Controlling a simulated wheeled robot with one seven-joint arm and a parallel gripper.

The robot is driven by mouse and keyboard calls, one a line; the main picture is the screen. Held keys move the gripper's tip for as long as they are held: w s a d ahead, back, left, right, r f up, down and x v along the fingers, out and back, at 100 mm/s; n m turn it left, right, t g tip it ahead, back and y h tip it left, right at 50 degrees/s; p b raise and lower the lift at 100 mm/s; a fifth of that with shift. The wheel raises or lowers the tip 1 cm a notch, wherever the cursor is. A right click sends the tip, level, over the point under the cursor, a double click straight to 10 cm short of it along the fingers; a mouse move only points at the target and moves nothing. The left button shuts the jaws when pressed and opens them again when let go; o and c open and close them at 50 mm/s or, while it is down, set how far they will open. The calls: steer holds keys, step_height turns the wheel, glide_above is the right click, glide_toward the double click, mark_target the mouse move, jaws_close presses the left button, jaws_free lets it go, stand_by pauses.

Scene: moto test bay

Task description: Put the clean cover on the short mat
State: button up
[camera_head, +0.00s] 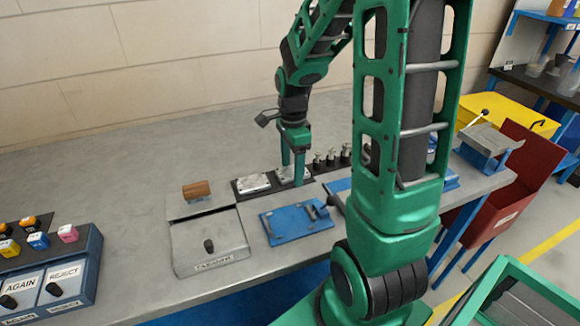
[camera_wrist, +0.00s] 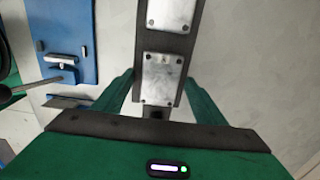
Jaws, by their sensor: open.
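Two grey metal covers with corner holes lie on a dark mat (camera_head: 273,182), one at the left (camera_head: 252,183) and one at the right (camera_head: 291,175). I cannot tell which is the clean one, nor whether this is the short mat. My gripper (camera_head: 293,170) is open and empty, pointing down at the right cover. In the wrist view, its fingers (camera_wrist: 160,90) stand on either side of the strip's near end, with the nearer cover (camera_wrist: 163,78) between them. The other cover (camera_wrist: 172,14) lies farther up the strip, cut by the frame edge.
A blue fixture plate (camera_head: 290,224) lies in front of the mat. A grey lidded box (camera_head: 210,245) and a wooden-handled block (camera_head: 196,189) stand left. Metal pins (camera_head: 330,157) stand right of my gripper. A button panel (camera_head: 50,275) is far left, a red bin (camera_head: 525,150) right.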

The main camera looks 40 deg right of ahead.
mark_target(292, 171)
steer(key=shift+r, duration=0.15)
step_height(292, 171, up, 12)
stand_by(0.4)
steer(key=shift+s, duration=0.1)
stand_by(0.4)
